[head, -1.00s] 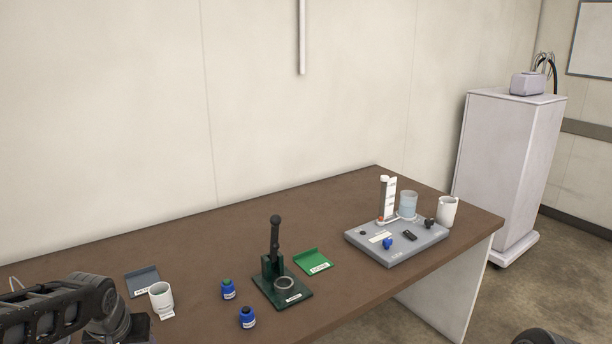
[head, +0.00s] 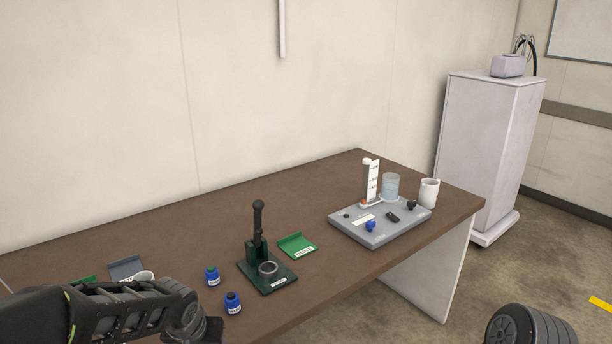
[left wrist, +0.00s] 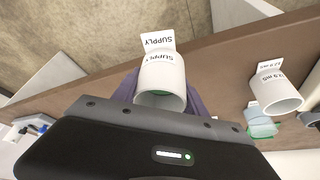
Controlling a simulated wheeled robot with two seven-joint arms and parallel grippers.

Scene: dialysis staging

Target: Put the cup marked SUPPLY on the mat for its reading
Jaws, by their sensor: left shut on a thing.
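The white cup marked SUPPLY (left wrist: 162,82) is between the purple-grey fingers of my left gripper (left wrist: 160,88) in the left wrist view, with its label tag facing away from the palm. The gripper is shut on it. In the head view my left arm comes in at the lower left and its gripper (head: 203,330) is by the table's front edge; the held cup is hidden there. A grey mat (head: 125,267) and a green mat (head: 85,281) are partly hidden behind the arm. Another green mat (head: 297,245) lies mid-table; its label is too small to read. My right gripper is out of view.
A second white cup (head: 144,277) stands by the grey mat. A grey tray (head: 400,234) holds a beaker and small parts. A white mug (head: 429,192) stands behind it.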

